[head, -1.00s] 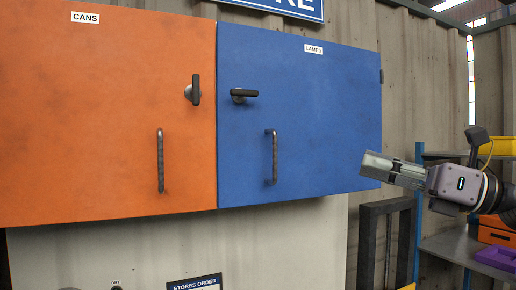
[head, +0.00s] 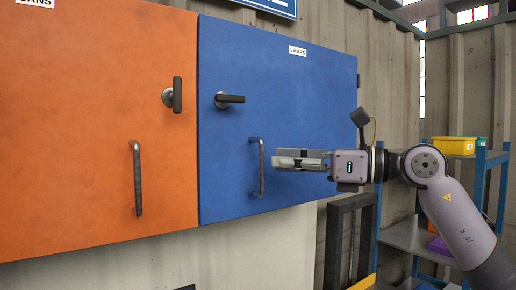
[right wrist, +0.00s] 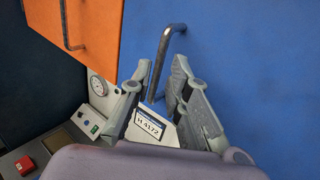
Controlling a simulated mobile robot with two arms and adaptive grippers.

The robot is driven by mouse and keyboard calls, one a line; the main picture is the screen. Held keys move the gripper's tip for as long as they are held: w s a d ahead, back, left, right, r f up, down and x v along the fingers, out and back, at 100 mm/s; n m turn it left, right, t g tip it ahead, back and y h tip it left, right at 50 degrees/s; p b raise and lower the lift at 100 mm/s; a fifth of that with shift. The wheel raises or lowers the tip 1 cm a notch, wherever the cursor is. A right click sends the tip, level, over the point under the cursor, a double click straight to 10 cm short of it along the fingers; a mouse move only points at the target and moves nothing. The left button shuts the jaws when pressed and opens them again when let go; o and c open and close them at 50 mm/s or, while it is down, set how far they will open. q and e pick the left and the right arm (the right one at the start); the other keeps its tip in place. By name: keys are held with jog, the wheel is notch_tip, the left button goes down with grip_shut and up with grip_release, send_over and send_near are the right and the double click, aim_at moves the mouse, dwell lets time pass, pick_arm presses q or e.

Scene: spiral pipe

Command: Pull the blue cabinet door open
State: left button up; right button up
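The blue cabinet door (head: 310,120), labelled LAMPS, looks closed beside the orange door. Its vertical bar handle (head: 261,168) is at the lower left of the door. Above it, a dark latch lever (head: 230,98) lies horizontal. My right gripper (head: 277,158) comes in from the right, fingers pointing left, a little to the right of the handle in the head view. In the right wrist view its two fingers are apart, and the handle (right wrist: 165,45) shows between and beyond the fingertips. I see no grip on the handle. My left gripper is out of view.
The orange door (head: 80,120) is on the left, with an upright lever (head: 177,95) and a bar handle (head: 137,178). Blue-framed shelving (head: 480,190) with a yellow bin (head: 454,146) stands at the right. A dark frame (head: 333,245) stands below the blue door.

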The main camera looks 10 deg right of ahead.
aim_at(261, 189)
jog(key=p+x, duration=0.2)
jog(key=x, duration=0.3)
jog(key=shift+w+a, duration=0.1)
jog(key=shift+w, duration=0.05)
jog(key=shift+a, duration=0.1)
jog(key=shift+c, duration=0.8)
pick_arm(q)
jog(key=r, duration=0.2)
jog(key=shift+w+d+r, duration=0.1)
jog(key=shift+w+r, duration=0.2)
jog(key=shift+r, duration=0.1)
pick_arm(e)
grip_shut()
